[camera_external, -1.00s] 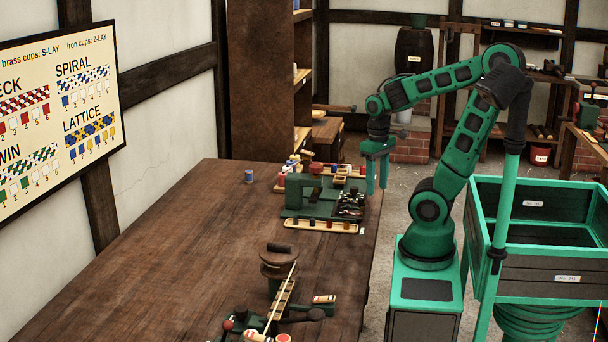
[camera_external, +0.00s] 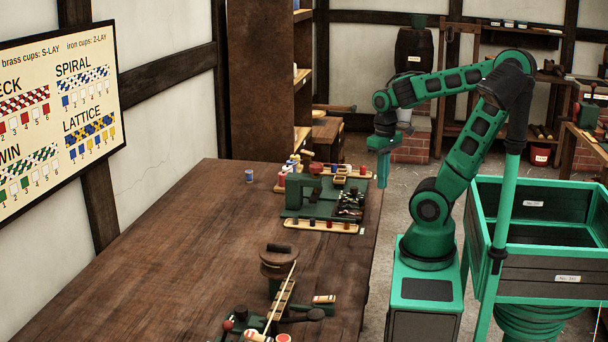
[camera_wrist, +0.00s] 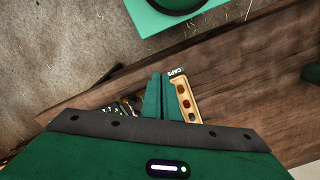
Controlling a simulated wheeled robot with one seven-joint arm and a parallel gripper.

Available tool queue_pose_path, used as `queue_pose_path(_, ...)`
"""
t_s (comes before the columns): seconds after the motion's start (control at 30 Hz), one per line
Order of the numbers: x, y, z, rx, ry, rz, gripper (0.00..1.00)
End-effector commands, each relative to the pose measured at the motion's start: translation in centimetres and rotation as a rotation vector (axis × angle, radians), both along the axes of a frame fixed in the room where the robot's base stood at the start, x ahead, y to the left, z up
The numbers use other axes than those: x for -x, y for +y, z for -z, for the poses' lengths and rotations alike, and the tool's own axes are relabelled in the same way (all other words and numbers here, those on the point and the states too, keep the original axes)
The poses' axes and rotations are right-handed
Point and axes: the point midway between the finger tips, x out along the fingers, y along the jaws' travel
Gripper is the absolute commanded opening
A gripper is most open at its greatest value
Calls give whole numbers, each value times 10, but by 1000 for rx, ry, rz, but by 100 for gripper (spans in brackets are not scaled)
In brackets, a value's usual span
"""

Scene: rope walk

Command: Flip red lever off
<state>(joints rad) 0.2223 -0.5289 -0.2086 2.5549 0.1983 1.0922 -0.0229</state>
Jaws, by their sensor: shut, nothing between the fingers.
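A small red knob (camera_external: 228,324) sits on a dark green device at the front edge of the external view; I cannot tell for sure if it is the red lever, or which way it is set. A green machine (camera_external: 300,195) with a dull red part (camera_external: 316,168) on top stands at the table's far right. My gripper (camera_external: 383,184) points down just right of this machine, by the table's right edge, apart from both red parts. Its fingers (camera_wrist: 159,78) are shut and empty in the wrist view. No red lever shows clearly there.
A wooden tray of caps (camera_external: 320,226) lies in front of the machine; it also shows beside my fingers in the wrist view (camera_wrist: 184,98). A brown round-topped device (camera_external: 278,260) stands nearer. The table's left and middle (camera_external: 190,250) are mostly clear.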

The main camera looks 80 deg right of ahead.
Motion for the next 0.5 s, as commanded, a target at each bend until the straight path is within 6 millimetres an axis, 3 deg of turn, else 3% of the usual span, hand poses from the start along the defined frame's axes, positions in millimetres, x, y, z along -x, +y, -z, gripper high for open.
queue_pose_path(0.27, -2, 0, -57, 3, -3, -1, 0)
queue_pose_path(0.5, -37, 6, -61, 21, -7, -150, 0)
